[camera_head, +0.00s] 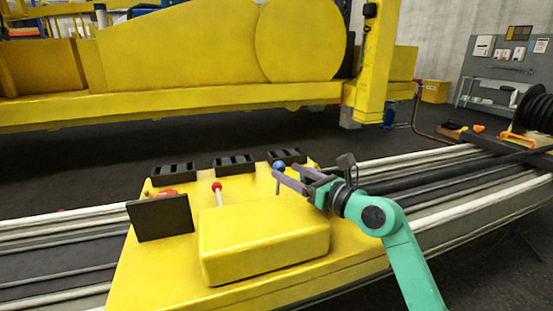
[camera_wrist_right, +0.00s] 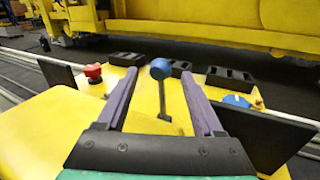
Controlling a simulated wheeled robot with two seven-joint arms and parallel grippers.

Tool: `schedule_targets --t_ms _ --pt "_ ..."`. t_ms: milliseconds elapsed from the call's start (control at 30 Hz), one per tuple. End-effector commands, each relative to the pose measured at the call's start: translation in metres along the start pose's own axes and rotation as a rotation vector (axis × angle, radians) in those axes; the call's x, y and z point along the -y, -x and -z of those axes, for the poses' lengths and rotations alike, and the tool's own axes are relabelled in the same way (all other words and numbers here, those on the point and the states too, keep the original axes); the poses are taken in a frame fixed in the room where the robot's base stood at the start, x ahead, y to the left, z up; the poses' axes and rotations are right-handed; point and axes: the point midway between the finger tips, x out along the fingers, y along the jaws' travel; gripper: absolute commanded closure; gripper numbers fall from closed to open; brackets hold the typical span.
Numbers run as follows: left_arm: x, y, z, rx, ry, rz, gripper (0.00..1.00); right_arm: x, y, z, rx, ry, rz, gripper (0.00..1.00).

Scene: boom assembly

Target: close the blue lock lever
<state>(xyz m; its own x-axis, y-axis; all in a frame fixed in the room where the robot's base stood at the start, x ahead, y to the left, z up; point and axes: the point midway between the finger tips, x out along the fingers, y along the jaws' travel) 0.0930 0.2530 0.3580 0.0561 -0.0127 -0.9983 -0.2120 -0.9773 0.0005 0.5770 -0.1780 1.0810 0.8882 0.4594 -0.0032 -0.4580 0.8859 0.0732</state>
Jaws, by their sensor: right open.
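The blue lock lever is a thin grey rod with a blue ball knob (camera_head: 279,166) standing upright on the yellow base (camera_head: 150,285). In the right wrist view the blue knob (camera_wrist_right: 160,69) and its rod appear between my two fingertips. My right gripper (camera_head: 286,172) is open, with its purple fingers pointing at the lever. It also shows in the right wrist view (camera_wrist_right: 158,82), one finger each side of the rod, with no visible contact. How deep the rod sits between the fingers is unclear. My left gripper is out of view.
A red-knobbed lever (camera_head: 217,187) stands left of my gripper. A raised yellow block (camera_head: 264,243) lies in front, and a black plate (camera_head: 160,217) stands at the left. Black slotted blocks (camera_head: 234,162) line the back edge. A blue dome (camera_wrist_right: 235,100) is at the right.

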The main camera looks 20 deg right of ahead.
Motion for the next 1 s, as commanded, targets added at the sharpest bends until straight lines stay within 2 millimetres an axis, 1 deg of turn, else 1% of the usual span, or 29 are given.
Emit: schedule_targets --t_ms 33,100,200,300,533,567,600,667,700,733,1000 --pt "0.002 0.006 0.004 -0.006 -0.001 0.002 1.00 0.001 -0.013 -0.005 0.003 -0.006 0.000 0.31" --pt "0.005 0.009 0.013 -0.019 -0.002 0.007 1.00 0.000 -0.028 -0.004 0.003 -0.004 0.000 0.31" --pt "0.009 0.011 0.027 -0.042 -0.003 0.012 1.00 0.001 -0.043 -0.002 0.002 -0.005 0.000 0.31" --pt "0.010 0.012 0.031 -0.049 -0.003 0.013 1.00 0.000 -0.050 0.000 0.001 -0.002 0.001 0.31" --pt "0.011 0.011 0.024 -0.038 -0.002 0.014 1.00 0.000 -0.051 0.001 0.001 -0.001 0.001 0.31" --pt "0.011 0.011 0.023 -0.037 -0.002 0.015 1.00 0.000 -0.051 0.001 0.001 -0.001 0.001 0.43" --pt "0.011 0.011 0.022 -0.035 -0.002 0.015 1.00 0.000 -0.051 0.001 0.001 -0.001 0.001 0.58" --pt "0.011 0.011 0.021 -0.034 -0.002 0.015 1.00 0.000 -0.050 0.001 0.001 -0.001 0.001 0.81" --pt "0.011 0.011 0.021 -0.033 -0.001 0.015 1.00 0.000 -0.050 0.001 0.001 -0.001 0.001 0.96" --pt "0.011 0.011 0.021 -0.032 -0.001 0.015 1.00 0.000 -0.050 0.001 0.001 -0.001 0.001 1.00" --pt "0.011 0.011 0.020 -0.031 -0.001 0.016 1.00 0.000 -0.050 0.000 0.001 -0.002 0.001 1.00"
